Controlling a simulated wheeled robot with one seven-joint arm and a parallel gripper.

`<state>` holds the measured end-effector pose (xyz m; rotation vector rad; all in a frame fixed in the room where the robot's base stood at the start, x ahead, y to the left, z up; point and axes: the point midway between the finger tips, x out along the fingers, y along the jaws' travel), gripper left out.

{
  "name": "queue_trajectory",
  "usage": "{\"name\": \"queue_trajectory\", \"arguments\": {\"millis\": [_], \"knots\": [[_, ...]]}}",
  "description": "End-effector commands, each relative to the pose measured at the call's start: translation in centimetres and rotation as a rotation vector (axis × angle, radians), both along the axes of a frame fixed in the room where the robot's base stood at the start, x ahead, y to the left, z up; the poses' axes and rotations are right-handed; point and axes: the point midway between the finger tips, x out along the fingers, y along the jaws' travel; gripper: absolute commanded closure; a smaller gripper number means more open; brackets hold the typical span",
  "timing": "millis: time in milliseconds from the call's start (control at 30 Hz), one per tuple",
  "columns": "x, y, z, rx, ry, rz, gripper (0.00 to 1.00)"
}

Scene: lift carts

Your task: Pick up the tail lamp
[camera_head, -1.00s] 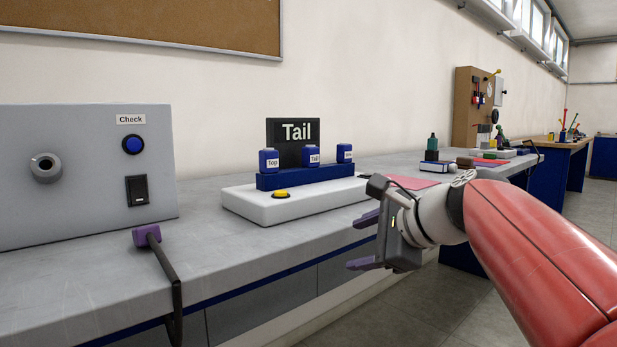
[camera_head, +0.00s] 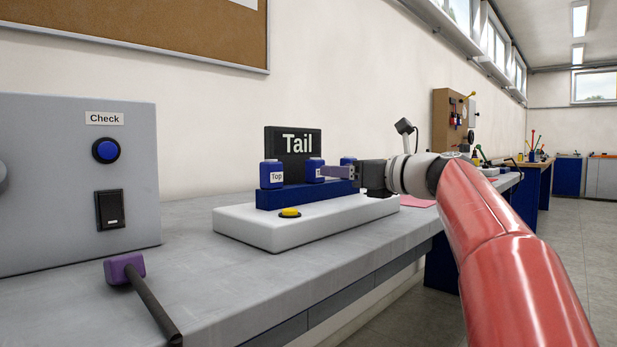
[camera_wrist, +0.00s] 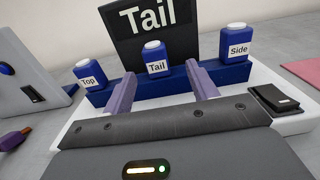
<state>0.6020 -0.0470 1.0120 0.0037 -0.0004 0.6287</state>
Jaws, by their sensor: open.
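The tail lamp (camera_wrist: 155,62) is a small blue block with a white top and a "Tail" label. It stands upright in the middle of a blue holder (camera_head: 300,195), between the "Top" lamp (camera_head: 271,174) and the "Side" lamp (camera_wrist: 237,46). In the head view the tail lamp (camera_head: 314,171) is partly hidden by my gripper (camera_head: 330,172). In the wrist view my gripper (camera_wrist: 163,85) is open, its purple fingers apart on either side of the tail lamp's line. The lamp lies beyond the fingertips and is not held.
A black "Tail" sign (camera_head: 293,143) stands behind the lamps. The white base (camera_head: 265,228) carries a yellow button (camera_head: 290,212) and a black switch (camera_wrist: 275,98). A grey check panel (camera_head: 75,180) and a purple-headed tool (camera_head: 124,268) are to the left.

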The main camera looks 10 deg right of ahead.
Motion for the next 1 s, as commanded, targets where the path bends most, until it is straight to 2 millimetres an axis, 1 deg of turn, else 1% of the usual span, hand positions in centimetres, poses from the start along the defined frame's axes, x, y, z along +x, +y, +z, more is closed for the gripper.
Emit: {"name": "queue_trajectory", "arguments": {"millis": [300, 400, 500, 700, 1000], "knots": [[3.2, 3.2, -0.2, -0.003, 0.0, 0.003, 0.42], [4.0, 3.8, -0.2, -0.003, 0.0, 0.001, 0.42], [4.4, 4.0, -0.2, -0.004, 0.0, -0.001, 0.42], [4.4, 4.0, -0.2, -0.004, 0.0, -0.001, 0.42], [4.4, 4.0, -0.2, -0.004, 0.0, -0.001, 0.81]]}}
